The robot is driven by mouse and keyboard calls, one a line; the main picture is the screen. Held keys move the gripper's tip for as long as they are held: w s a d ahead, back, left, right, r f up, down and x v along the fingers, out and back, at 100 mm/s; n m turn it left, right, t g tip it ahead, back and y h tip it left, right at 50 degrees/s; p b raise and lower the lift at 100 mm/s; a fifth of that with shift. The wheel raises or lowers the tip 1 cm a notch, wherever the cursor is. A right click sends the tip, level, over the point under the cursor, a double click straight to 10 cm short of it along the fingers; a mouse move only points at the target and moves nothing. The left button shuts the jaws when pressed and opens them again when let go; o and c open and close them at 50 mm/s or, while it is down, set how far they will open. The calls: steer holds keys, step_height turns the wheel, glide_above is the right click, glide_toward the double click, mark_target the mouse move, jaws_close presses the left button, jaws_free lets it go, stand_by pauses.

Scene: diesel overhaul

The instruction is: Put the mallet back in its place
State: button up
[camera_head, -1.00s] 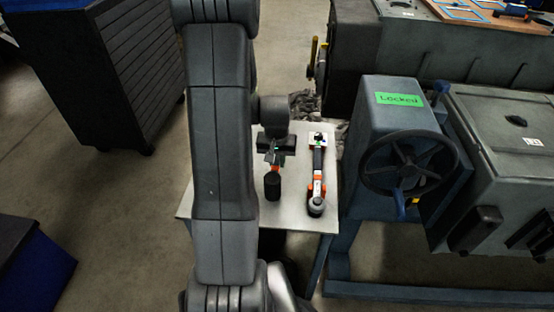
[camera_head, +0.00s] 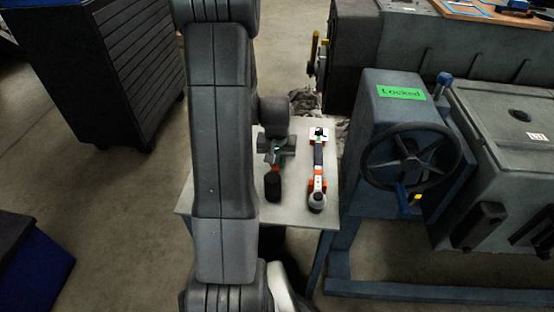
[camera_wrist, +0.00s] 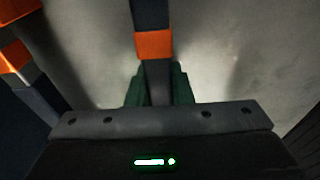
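The mallet (camera_head: 272,187) lies on the small light table, its black head towards the table's near edge. In the wrist view its dark handle with an orange band (camera_wrist: 154,45) runs up the middle. My gripper (camera_head: 276,152) is over the handle in the head view, beyond the mallet's head. In the wrist view the green fingers of my gripper (camera_wrist: 159,85) sit on both sides of the handle, close against it with no clear gap. The mallet's place cannot be made out in these views.
A long wrench-like tool (camera_head: 317,172) with orange parts lies on the table (camera_head: 298,211), right of the mallet. A blue stand with a handwheel (camera_head: 411,158) and a "Locked" label rises close to the table's right. A dark cabinet (camera_head: 95,75) stands at left, with clear floor between.

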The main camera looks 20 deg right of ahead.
steer(key=o, duration=0.5)
steer(key=shift+o, duration=0.2)
step_height(320, 180, up, 14)
steer(key=s+p, duration=0.1)
steer(key=p, duration=0.1)
steer(key=shift+s+a+f, duration=0.15)
steer(key=shift+s+a, duration=0.25)
steer(key=shift+f, duration=0.15)
steer(key=f, duration=0.4)
steer(key=w+f+b, duration=0.1)
steer(key=f, duration=0.4)
steer(key=f+b, duration=0.1)
steer(key=f, duration=0.3)
steer(key=shift+w+d+f, duration=0.3)
steer(key=shift+w+d, duration=0.1)
steer(key=shift+r+p, duration=0.35)
steer(key=shift+r, duration=0.15)
